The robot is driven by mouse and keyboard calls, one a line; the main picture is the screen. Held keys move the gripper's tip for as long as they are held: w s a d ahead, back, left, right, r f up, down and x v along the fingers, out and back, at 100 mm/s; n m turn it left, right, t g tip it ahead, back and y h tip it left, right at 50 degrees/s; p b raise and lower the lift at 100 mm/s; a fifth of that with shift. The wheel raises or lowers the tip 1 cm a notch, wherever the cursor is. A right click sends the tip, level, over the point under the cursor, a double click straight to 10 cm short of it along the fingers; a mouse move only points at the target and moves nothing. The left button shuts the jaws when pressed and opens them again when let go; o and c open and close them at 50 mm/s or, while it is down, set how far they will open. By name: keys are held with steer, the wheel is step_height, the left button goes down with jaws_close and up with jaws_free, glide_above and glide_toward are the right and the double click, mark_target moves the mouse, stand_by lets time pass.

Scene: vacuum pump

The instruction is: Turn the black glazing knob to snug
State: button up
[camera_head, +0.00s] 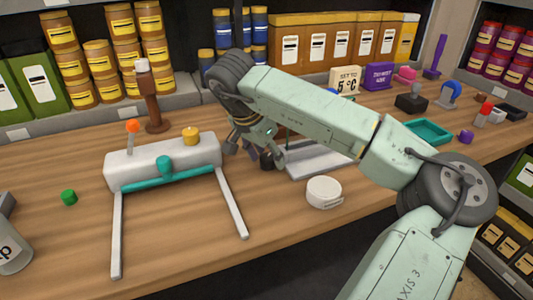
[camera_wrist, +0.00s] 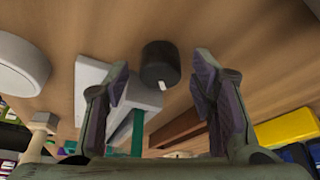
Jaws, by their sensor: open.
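The black knob (camera_head: 267,162) sits low at the left end of a flat white-grey device (camera_head: 325,160) on the wooden bench. In the wrist view the knob (camera_wrist: 160,64) is a dark round cylinder with a short white mark on its side facing the gripper. My gripper (camera_wrist: 162,78) is open, with one purple-padded finger on each side of the knob and a visible gap to both. In the head view my gripper (camera_head: 264,152) points down at the knob, and the arm hides part of the device. I cannot tell whether the fingertips reach down around the knob.
A white round puck (camera_head: 323,191) lies in front of the device. A white machine with a teal bar (camera_head: 168,180) stands to the left. A teal tray (camera_head: 430,131) and several small items are at the right. Jars and boxes line the back. The front bench is mostly clear.

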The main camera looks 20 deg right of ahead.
steer(key=shift+c, duration=0.5)
steer(key=c, duration=1)
steer(key=shift+c, duration=0.2)
steer(key=shift+m+b, duration=0.3)
steer(key=shift+m, duration=0.1)
steer(key=shift+w+m+g+b, duration=0.1)
steer(key=shift+m+g+b, duration=0.4)
steer(key=shift+m, duration=0.4)
steer(key=shift+m+g+h, duration=0.3)
steer(key=shift+m+g, duration=0.3)
steer(key=shift+m, duration=1)
steer(key=o, duration=1.1)
